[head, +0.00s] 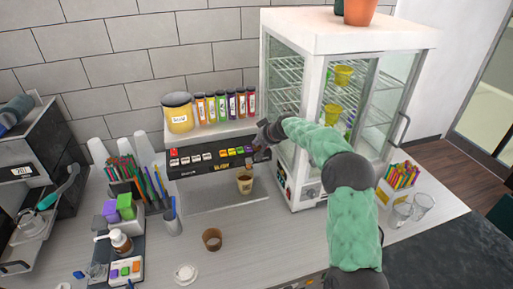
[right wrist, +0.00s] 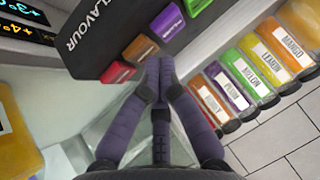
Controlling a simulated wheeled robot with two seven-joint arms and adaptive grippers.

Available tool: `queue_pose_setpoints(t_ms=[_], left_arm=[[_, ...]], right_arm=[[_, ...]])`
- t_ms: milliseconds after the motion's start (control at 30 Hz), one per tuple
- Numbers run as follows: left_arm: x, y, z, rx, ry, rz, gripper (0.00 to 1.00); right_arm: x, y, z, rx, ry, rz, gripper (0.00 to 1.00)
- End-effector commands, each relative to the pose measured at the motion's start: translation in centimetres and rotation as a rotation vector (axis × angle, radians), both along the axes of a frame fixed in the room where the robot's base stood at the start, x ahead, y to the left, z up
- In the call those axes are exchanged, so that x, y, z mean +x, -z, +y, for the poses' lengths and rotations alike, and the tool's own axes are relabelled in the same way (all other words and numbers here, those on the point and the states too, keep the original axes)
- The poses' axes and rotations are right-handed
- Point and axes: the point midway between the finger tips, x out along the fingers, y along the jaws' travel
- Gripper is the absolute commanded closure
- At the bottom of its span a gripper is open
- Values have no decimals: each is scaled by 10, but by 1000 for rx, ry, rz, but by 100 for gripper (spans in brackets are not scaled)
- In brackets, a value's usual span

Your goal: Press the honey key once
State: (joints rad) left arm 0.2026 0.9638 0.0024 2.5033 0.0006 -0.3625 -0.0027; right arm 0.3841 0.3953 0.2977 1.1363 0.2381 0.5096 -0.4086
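The flavour panel (head: 220,158) is a dark bar with small coloured keys under the bottle shelf. In the right wrist view, a purple key (right wrist: 168,22), an amber-brown key (right wrist: 138,48) and a red key (right wrist: 117,72) stick out of it. The amber-brown one may be the honey key; I cannot read its label. My right gripper (head: 259,143) is at the panel's right end. Its fingers (right wrist: 158,65) are together and empty, with the tips beside the amber-brown key. I cannot tell whether they touch it. My left gripper is not in view.
Labelled flavour bottles (head: 221,107) and a yellow jar (head: 178,112) stand on the shelf above. A filled cup (head: 245,183) stands below the panel. The glass cabinet (head: 300,150) is close to my right arm. Another brown cup (head: 212,239) stands on the counter in front.

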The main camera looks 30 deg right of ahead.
Motion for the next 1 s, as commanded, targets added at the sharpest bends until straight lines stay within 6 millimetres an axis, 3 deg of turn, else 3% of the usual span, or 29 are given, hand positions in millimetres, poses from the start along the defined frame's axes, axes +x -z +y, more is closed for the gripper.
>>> queue_pose_setpoints(t_ms=[1000], left_arm=[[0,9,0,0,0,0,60]], right_arm=[[0,10,0,0,-1,2,100]])
